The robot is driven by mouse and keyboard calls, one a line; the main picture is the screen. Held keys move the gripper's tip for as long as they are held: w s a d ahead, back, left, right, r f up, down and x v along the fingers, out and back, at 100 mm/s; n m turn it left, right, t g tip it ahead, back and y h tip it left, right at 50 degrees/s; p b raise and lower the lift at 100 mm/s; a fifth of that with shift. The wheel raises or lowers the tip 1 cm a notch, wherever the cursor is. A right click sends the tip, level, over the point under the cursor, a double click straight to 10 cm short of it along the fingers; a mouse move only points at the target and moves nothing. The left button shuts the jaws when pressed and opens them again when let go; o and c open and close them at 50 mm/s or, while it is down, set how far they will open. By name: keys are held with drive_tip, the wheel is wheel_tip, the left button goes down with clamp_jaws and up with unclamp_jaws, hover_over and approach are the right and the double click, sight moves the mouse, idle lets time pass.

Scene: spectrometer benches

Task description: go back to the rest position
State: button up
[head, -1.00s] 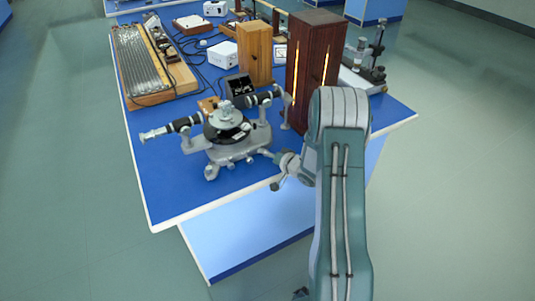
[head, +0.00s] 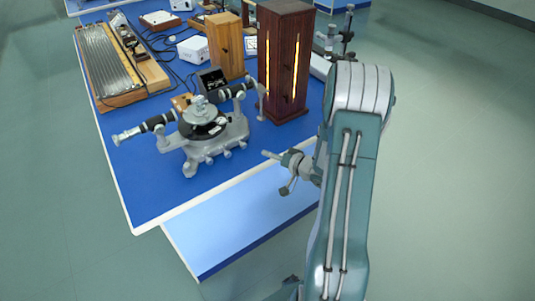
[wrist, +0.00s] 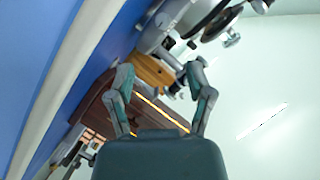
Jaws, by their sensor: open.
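My gripper (head: 276,173) shows in the head view at the end of my bent arm, just off the front right edge of the blue bench (head: 150,205). In the wrist view my gripper (wrist: 160,70) has its two fingers spread, with nothing held between them. The grey spectrometer (head: 205,135) with its black telescope tubes stands upright on the bench, to the left of my gripper and apart from it. In the wrist view part of the spectrometer (wrist: 165,30) shows at the top. My forearm hides part of the bench's right side.
A tall dark wooden lamp housing (head: 283,60) with glowing slits stands behind my gripper. A lighter wooden box (head: 225,48), a small white box (head: 193,48) and a long ribbed metal apparatus (head: 103,62) stand farther back. Floor (head: 460,200) to the right is clear.

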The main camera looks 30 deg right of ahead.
drive_tip(key=shift+w+r, duration=0.1)
idle(0.3)
drive_tip(key=s+a+r+n+g+h, duration=0.1)
drive_tip(key=a+r+g+h, duration=0.2)
drive_tip(key=r, duration=0.6)
drive_tip(key=a+r+n+g+h, duration=0.15)
drive_tip(key=r+h, duration=0.25)
drive_tip(key=r, duration=0.5)
drive_tip(key=s+a+r+n+g+y, duration=0.1)
drive_tip(key=s+a+r+g, duration=0.1)
drive_tip(key=s+a, duration=0.6)
drive_tip(key=s+a+r+n+g+y, duration=0.1)
drive_tip(key=s+a+r+n+g, duration=0.1)
drive_tip(key=s+a, duration=0.6)
drive_tip(key=s+r, duration=0.1)
drive_tip(key=s, duration=0.5)
drive_tip(key=shift+s+a+r, duration=0.15)
drive_tip(key=shift+a+r, duration=0.15)
drive_tip(key=shift+r, duration=0.05)
drive_tip(key=shift+o, duration=0.2)
drive_tip(key=shift+n, duration=0.25)
